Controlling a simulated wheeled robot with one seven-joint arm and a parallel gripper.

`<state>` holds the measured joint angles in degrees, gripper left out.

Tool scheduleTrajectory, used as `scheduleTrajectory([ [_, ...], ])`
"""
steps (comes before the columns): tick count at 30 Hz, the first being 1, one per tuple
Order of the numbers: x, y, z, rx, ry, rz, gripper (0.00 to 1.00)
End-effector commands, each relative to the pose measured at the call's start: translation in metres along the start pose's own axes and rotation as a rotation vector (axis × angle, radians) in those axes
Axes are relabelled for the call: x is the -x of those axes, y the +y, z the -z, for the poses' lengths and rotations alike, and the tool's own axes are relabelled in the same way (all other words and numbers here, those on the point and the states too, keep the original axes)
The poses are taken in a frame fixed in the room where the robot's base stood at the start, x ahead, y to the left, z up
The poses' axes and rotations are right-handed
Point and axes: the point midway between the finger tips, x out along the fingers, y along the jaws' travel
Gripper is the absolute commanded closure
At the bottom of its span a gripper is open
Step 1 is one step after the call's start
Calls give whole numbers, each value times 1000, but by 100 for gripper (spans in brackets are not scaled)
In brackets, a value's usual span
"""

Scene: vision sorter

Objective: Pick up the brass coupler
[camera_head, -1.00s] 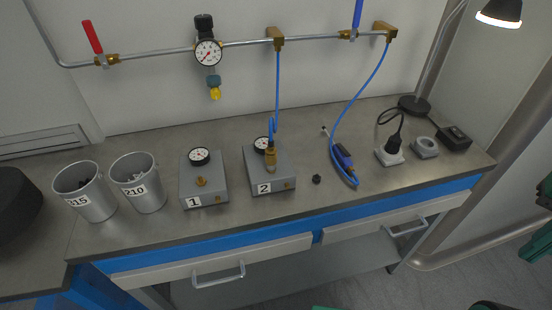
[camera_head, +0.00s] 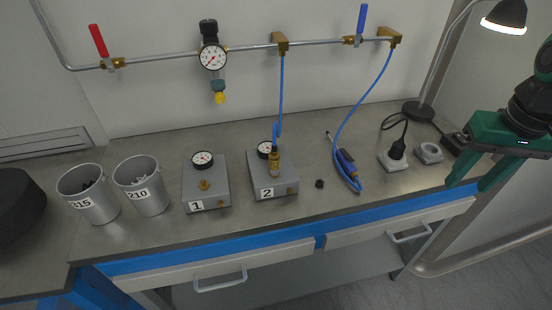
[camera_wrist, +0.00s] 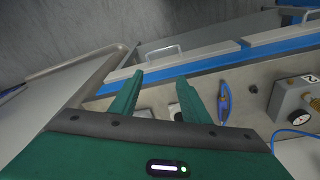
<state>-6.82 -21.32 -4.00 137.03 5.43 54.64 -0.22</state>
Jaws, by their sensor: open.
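The brass coupler (camera_head: 274,166) is at the lower end of a blue hose. It stands upright on top of the grey box marked 2 (camera_head: 259,180), beside that box's gauge. My gripper (camera_head: 467,186) is green, open and empty, over the right end of the bench, well to the right of the coupler and apart from it. In the wrist view my two fingers (camera_wrist: 160,79) are spread, with nothing between them.
A grey box marked 1 (camera_head: 206,187) and two metal cups, 315 (camera_head: 95,209) and 210 (camera_head: 150,201), stand to the left. A small black piece (camera_head: 319,184), a coiled blue hose tool (camera_head: 346,164), a socket with plug (camera_head: 392,162) and a lamp (camera_head: 508,16) are to the right.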

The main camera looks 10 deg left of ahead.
Motion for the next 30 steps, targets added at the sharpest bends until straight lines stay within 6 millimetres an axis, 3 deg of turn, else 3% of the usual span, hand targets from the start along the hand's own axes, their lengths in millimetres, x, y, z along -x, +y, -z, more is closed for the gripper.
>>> scheduleTrajectory([
  [1,4,-30,16,89,23,13,57],
  [3,10,-70,33,200,56,33,57],
  [7,22,-154,51,405,116,84,57],
  [12,40,-264,45,647,179,166,57],
  [15,49,-312,33,750,205,208,57],
  [18,56,-343,22,816,222,239,57],
  [21,58,-358,16,847,228,253,57],
  [30,22,-372,18,853,227,255,57],
])
